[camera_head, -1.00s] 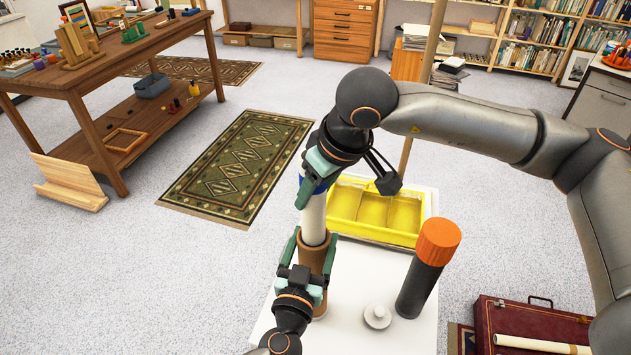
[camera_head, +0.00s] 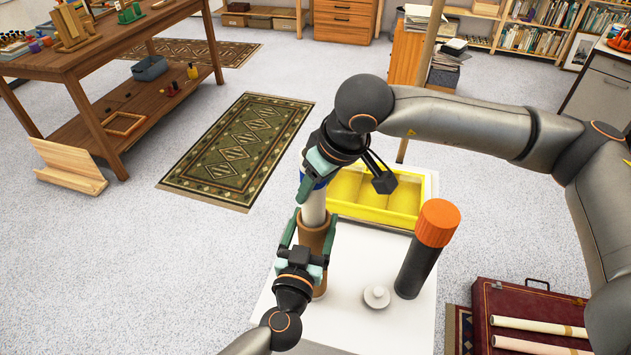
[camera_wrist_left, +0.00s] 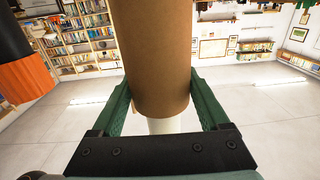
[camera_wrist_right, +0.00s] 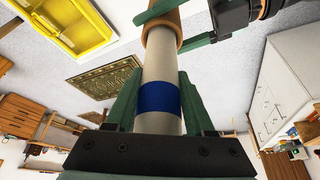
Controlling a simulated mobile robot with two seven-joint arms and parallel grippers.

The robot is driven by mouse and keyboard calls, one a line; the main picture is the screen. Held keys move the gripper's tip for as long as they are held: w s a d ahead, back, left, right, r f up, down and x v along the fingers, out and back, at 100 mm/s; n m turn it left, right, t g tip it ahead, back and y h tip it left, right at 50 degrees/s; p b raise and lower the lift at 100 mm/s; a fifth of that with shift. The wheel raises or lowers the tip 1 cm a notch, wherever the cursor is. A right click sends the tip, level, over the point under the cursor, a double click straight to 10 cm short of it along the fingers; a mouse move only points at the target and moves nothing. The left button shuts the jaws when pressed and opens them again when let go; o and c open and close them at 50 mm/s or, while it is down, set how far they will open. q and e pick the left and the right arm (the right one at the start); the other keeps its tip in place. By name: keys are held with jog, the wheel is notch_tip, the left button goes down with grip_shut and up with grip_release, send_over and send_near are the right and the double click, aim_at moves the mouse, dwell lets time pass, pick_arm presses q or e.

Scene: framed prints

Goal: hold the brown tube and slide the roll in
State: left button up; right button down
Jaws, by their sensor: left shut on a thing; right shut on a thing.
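The brown tube (camera_head: 318,238) stands roughly upright over the white table. My left gripper (camera_head: 311,246) is shut around its side. The left wrist view shows the green fingers on both sides of the tube (camera_wrist_left: 158,60). The white roll (camera_head: 313,209) with a blue band (camera_wrist_right: 160,92) is held from above by my right gripper (camera_head: 312,180), shut on it near the band. In the right wrist view, the roll's lower part (camera_wrist_right: 161,62) enters the mouth of the brown tube (camera_wrist_right: 163,27). How deep the roll reaches inside is hidden.
A dark tube with an orange cap (camera_head: 425,250) and a small white knobbed lid (camera_head: 376,296) stand on the white table (camera_head: 370,335). A yellow divided tray (camera_head: 400,202) lies behind them. A dark red case (camera_head: 510,300) with rolls is at the lower right.

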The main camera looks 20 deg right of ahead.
jog(key=shift+c, duration=0.9)
grip_release()
jog(key=v, duration=1.2)
pick_arm(q)
jog(key=o, duration=1.6)
jog(key=v, duration=1.2)
jog(key=shift+s, duration=0.1)
